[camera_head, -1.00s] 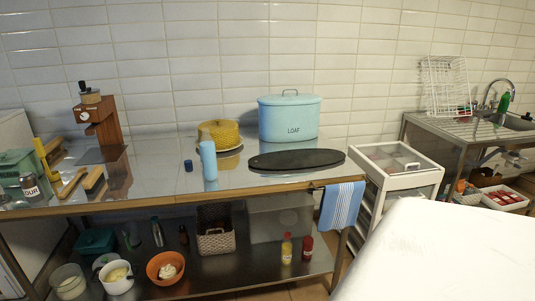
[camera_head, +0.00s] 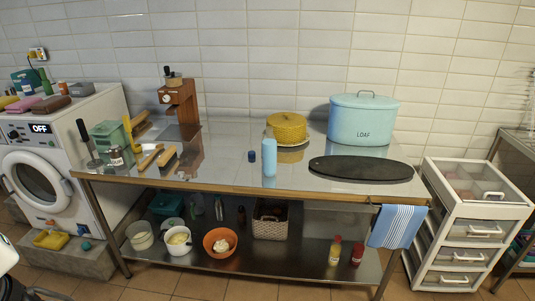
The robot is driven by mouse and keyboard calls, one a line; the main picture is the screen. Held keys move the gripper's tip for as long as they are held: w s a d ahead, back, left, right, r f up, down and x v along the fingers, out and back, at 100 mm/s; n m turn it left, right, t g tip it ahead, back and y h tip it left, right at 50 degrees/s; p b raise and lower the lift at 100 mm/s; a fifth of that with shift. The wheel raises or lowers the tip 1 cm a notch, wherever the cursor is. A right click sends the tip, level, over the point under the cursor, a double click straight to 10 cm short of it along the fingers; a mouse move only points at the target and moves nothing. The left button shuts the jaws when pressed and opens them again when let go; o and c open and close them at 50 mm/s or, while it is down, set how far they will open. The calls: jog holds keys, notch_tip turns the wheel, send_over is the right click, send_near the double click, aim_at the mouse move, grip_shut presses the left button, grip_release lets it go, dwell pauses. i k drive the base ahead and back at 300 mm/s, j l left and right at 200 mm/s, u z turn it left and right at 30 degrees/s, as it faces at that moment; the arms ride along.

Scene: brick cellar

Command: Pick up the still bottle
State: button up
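A light blue upright bottle (camera_head: 269,158) stands on the steel table near its front middle, left of the black oval board. A small dark blue cap-like piece (camera_head: 252,156) stands beside it on the left. No label reading "still" is legible on any bottle. Other bottles are on the lower shelf: a yellow one (camera_head: 335,251), a red one (camera_head: 357,254), and small dark or clear ones (camera_head: 197,205) toward the left. My gripper is not in view.
A washing machine (camera_head: 85,135) stands left, a white drawer unit (camera_head: 470,225) right. Tiled floor (camera_head: 225,285) shows in front.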

aim_at(269, 144)
jog(key=i+l+z, duration=0.2)
jog(key=i+z, duration=0.15)
jog(key=i, duration=0.45)
jog(key=i+z, duration=0.35)
jog(key=i, duration=0.5)
